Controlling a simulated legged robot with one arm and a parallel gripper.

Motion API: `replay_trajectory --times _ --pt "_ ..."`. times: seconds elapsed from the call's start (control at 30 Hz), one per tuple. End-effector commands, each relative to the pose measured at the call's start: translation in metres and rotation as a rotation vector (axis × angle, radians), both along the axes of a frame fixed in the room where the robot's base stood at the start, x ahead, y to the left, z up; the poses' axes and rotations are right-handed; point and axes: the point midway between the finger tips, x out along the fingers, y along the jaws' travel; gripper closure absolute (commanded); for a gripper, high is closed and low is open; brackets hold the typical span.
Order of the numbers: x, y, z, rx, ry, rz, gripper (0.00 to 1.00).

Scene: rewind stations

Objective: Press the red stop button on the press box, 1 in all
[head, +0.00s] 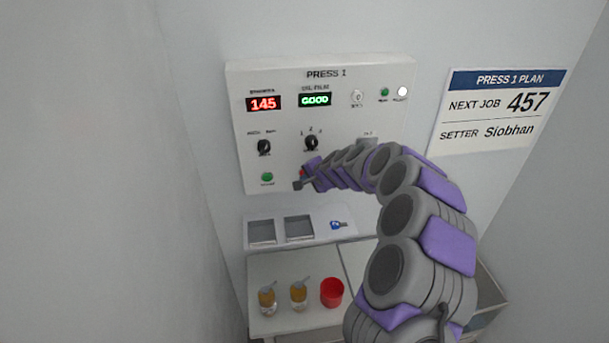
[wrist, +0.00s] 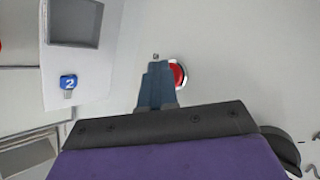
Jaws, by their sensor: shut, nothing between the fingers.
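The white press box (head: 285,100), labelled PRESS 1, hangs on the wall. Its red stop button (wrist: 180,74) shows in the wrist view as a red disc in a pale ring, partly hidden behind my fingers. In the head view only a sliver of red (head: 302,172) shows beside my gripper. My gripper (wrist: 158,66) is shut and empty, its fingertips right beside the button in the picture. In the head view my gripper (head: 299,184) is at the lower part of the box. I cannot tell whether the fingertips touch the button.
A green button (head: 267,177) sits left of my gripper, with black knobs (head: 311,143) above. Below are a shelf with two trays (head: 262,231) and a blue tag marked 2 (wrist: 68,82). Two jars (head: 299,294) and a red cup (head: 332,292) stand lower on a table.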

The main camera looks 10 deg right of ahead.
Motion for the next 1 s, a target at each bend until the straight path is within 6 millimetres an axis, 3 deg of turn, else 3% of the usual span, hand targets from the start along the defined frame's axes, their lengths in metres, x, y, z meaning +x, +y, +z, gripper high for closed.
replay_trajectory --times 0.4,0.77,1.0 --pt "-0.016 -0.001 0.000 0.001 -0.001 0.000 1.00" --pt "-0.018 -0.001 0.000 0.000 0.000 0.000 1.00" --pt "-0.035 -0.001 -0.001 0.001 0.001 0.000 1.00"
